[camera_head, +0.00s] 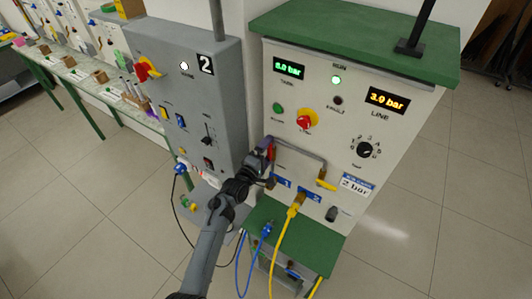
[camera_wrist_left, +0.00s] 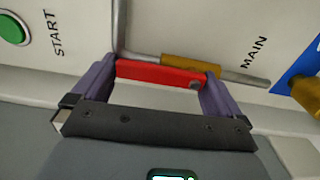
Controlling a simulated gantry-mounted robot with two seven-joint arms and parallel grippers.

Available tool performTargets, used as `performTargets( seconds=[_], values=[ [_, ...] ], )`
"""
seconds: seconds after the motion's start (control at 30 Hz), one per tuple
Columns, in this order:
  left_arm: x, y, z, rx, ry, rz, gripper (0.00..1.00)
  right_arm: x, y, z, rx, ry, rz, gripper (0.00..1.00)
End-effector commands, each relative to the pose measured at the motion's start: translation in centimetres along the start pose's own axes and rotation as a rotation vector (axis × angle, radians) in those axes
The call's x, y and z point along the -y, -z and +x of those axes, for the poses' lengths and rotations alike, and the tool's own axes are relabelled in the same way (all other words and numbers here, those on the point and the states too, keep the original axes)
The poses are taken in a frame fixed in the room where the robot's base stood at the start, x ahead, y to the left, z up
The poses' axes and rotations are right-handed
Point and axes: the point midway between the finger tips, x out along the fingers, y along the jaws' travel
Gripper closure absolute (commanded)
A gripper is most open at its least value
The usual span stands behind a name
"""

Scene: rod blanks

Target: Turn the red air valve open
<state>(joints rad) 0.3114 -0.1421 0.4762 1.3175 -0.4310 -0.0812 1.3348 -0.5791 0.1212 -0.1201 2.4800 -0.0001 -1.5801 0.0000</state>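The red air valve handle (camera_wrist_left: 160,73) lies across the left wrist view, in front of a pipe with a brass-coloured valve body (camera_wrist_left: 190,63). My left gripper (camera_wrist_left: 162,85) is open, with its purple fingers spread to the two ends of the red handle. Whether the fingers touch it I cannot tell. In the head view my left gripper (camera_head: 268,146) is at the front of the pale panel, at the left end of the grey pipe (camera_head: 300,147). A small part of the red handle (camera_head: 271,151) shows there; the rest is hidden. My right gripper is not in view.
The pale cabinet (camera_head: 380,130) carries a red knob (camera_head: 304,122), a green button (camera_head: 278,107), a black dial (camera_head: 364,150) and a yellow lever (camera_head: 326,181). A yellow hose (camera_head: 285,235) and a blue hose (camera_head: 250,240) hang below. A grey cabinet (camera_head: 215,90) stands to the left.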

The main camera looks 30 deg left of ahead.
Motion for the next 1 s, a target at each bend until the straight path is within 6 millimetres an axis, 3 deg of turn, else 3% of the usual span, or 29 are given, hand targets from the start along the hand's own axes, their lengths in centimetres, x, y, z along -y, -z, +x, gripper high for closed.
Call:
performTargets(
  seconds=[0.27, 0.7, 1.0],
  values=[
    [0.2, 0.0, -2.0, -0.001, 0.002, 0.001, 0.0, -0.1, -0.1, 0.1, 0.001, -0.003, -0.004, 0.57],
    [0.1, 0.0, -9.0, -0.001, 0.001, 0.001, 0.0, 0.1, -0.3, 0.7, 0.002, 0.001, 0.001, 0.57],
    [0.0, 0.0, -10.8, 0.0, 0.0, -0.001, 0.0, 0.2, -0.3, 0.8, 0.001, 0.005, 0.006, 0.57]
  ],
)
